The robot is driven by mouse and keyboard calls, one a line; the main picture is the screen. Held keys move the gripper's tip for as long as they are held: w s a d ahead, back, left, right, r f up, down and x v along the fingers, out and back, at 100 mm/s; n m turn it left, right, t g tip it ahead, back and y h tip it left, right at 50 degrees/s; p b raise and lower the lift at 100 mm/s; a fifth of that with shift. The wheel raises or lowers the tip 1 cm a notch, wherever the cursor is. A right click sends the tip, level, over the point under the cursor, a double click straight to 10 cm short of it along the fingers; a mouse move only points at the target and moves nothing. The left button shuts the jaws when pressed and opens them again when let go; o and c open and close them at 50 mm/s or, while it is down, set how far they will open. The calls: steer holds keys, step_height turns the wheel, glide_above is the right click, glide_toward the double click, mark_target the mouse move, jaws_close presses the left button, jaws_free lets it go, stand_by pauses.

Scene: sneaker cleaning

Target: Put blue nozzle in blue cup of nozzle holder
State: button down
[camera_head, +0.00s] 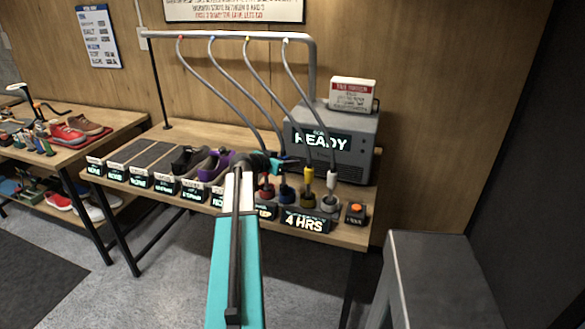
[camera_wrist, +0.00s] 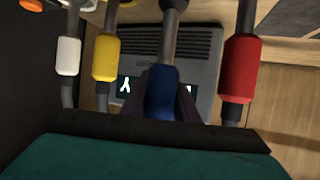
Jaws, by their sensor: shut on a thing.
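The blue nozzle (camera_wrist: 162,92) is upright in the wrist view, between the dark fingers of my gripper (camera_wrist: 168,104), which is shut on it. In the head view my gripper (camera_head: 276,163) is at the end of my turquoise arm, just above the row of cups; the nozzle is mostly hidden there. The blue cup (camera_head: 286,194) is below and slightly right of my gripper, between the red cup (camera_head: 266,194) and the cup with the yellow nozzle (camera_head: 308,183). I cannot tell from these views whether the nozzle touches the cup.
The red nozzle (camera_wrist: 238,70), yellow nozzle and white nozzle (camera_head: 331,187) hang on grey hoses close by. A grey machine reading "READY" (camera_head: 332,143) stands behind. A "4 HRS" display (camera_head: 305,220) and an orange button (camera_head: 355,210) are in front.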

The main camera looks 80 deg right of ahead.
steer(key=shift+s+d, duration=0.15)
steer(key=shift+s+d+f+p, duration=0.15)
steer(key=shift+f+p, duration=0.25)
steer(key=shift+f, duration=0.2)
steer(key=shift+s+d+f+p, duration=0.1)
steer(key=shift+f+p, duration=0.3)
steer(key=shift+f, duration=0.2)
steer(key=shift+s+d+f+p, duration=0.15)
steer(key=shift+f+p, duration=0.25)
steer(key=shift+f, duration=0.35)
steer(key=c, duration=1.4)
jaws_free()
